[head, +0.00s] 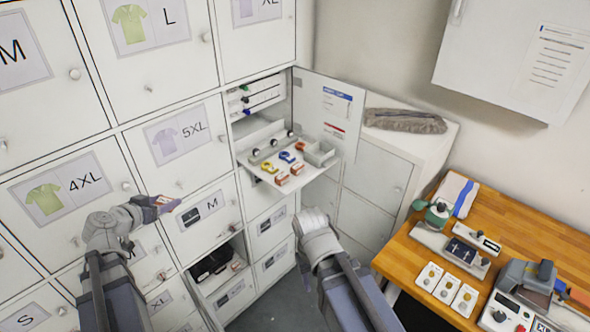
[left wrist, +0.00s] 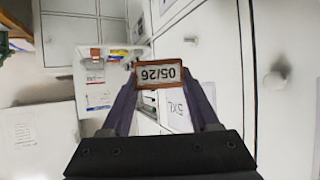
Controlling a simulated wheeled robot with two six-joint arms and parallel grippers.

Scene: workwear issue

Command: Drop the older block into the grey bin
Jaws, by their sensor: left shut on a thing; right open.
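My left gripper (head: 154,206) is shut on a block (head: 166,202), held in the air in front of the lockers at left. In the left wrist view the block (left wrist: 160,75) has an orange rim and a white face reading 05/26, upside down. Two small orange-and-white blocks, a front one (head: 282,179) and a back one (head: 297,168), lie on the pulled-out white shelf (head: 262,172); their labels are too small to read. A small grey open container (head: 319,153) stands at the shelf's right end. My right gripper (head: 312,219) is below the shelf, open, its fingers mostly hidden.
Yellow, blue and red hooked items (head: 286,157) lie on the shelf. An open locker door (head: 328,115) stands behind it. A lower drawer (head: 220,273) is pulled out with dark contents. A wooden bench (head: 540,240) with tools and devices is at right. Locker fronts with knobs fill the left.

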